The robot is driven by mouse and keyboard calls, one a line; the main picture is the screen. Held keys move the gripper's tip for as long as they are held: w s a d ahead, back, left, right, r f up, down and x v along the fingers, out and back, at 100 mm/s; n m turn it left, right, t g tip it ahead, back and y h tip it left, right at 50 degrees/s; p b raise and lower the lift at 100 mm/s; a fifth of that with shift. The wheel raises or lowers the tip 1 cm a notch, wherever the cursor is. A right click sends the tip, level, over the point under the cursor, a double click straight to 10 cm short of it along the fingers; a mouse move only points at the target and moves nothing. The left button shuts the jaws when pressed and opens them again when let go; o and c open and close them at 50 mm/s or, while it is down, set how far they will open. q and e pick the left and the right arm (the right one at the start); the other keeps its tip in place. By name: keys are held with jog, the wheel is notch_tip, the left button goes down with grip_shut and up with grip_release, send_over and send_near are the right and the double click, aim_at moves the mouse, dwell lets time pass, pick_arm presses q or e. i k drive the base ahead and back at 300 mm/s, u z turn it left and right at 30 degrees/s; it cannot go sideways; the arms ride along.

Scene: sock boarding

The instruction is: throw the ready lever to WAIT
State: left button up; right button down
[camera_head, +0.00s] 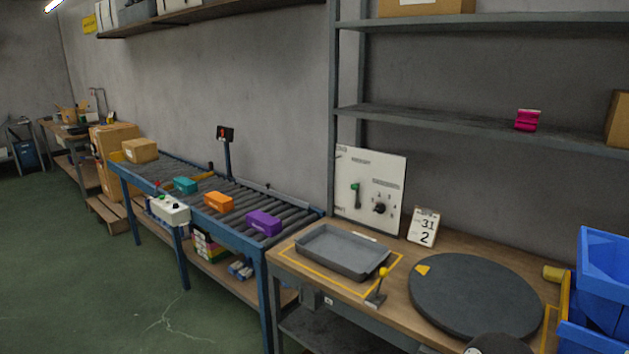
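A small lever with a yellow ball knob (383,273) stands on the wooden bench (300,262), at the front right corner of a grey tray. It leans slightly to the right at its top. Neither of my grippers is in view. Only a dark rounded shape shows at the bottom edge.
The grey tray (343,252) lies inside a yellow outline. A dark round turntable (475,296) fills the bench's right side. A card reading 31 and 2 (423,226) stands behind. Blue bins (603,265) are at right. A roller conveyor (285,216) with teal, orange and purple boxes runs left.

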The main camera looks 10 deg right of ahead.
aim_at(354, 186)
jog(key=u, duration=0.1)
jog(key=i, duration=0.85)
jog(key=z, duration=0.15)
